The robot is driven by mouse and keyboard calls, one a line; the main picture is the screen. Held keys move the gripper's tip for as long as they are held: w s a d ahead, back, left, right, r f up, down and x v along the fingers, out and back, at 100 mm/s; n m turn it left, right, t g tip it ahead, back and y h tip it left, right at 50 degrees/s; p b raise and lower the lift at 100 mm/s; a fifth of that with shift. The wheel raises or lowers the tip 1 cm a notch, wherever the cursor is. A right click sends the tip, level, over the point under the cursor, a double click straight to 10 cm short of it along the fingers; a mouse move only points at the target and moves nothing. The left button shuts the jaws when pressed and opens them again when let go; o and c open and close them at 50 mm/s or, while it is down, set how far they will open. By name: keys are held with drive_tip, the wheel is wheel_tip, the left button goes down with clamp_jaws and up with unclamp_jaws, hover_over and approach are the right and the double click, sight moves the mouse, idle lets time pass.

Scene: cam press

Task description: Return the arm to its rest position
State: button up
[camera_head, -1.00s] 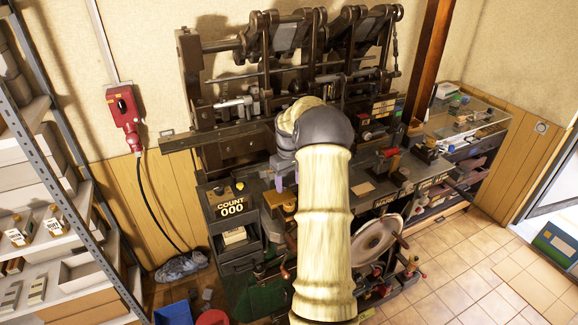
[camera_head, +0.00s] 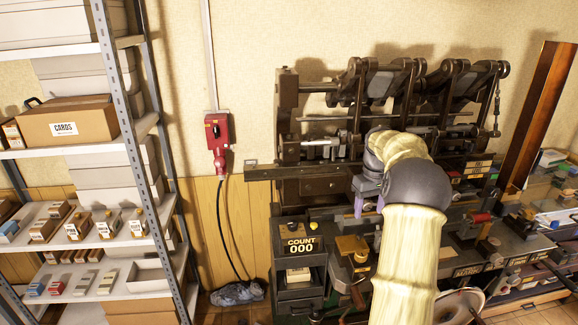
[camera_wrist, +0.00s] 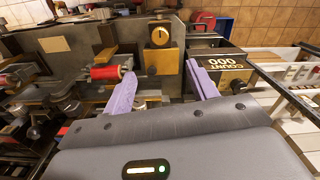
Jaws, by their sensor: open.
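My gripper (camera_wrist: 160,90) is open, with its two purple fingers apart and nothing held between them in the wrist view. In the head view my gripper (camera_head: 367,204) is in front of the dark cam press (camera_head: 325,186), mostly behind my cream-coloured arm. My arm (camera_head: 408,255) reaches up from the bottom edge and bends at a dark joint. In the wrist view a brass block with a round dial (camera_wrist: 160,36) lies beyond the fingers. The counter box reading COUNT 000 (camera_head: 300,245) is at the press's left; it also shows in the wrist view (camera_wrist: 226,64), right of the fingers.
A metal shelf rack (camera_head: 135,150) with boxes stands at the left. A red spool (camera_wrist: 105,72) is left of the fingers. A wooden post (camera_head: 540,115) stands at the right.

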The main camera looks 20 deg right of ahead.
drive_tip(key=a+f+b, duration=0.1)
drive_tip(key=a+f, duration=0.1)
drive_tip(key=a, duration=1)
drive_tip(key=s+a+f+t+b, duration=0.1)
drive_tip(key=s+a+f, duration=0.3)
drive_tip(key=s+a, duration=0.6)
drive_tip(key=s+a+f+t+b, duration=0.1)
drive_tip(key=s+a+f, duration=0.3)
drive_tip(key=s+a, duration=0.6)
drive_tip(key=shift+a+f+n+t+b, duration=0.3)
drive_tip(key=shift+a+f+n+b, duration=0.1)
drive_tip(key=shift+a+b, duration=0.45)
drive_tip(key=shift+d, duration=0.1)
drive_tip(key=shift+w, duration=0.2)
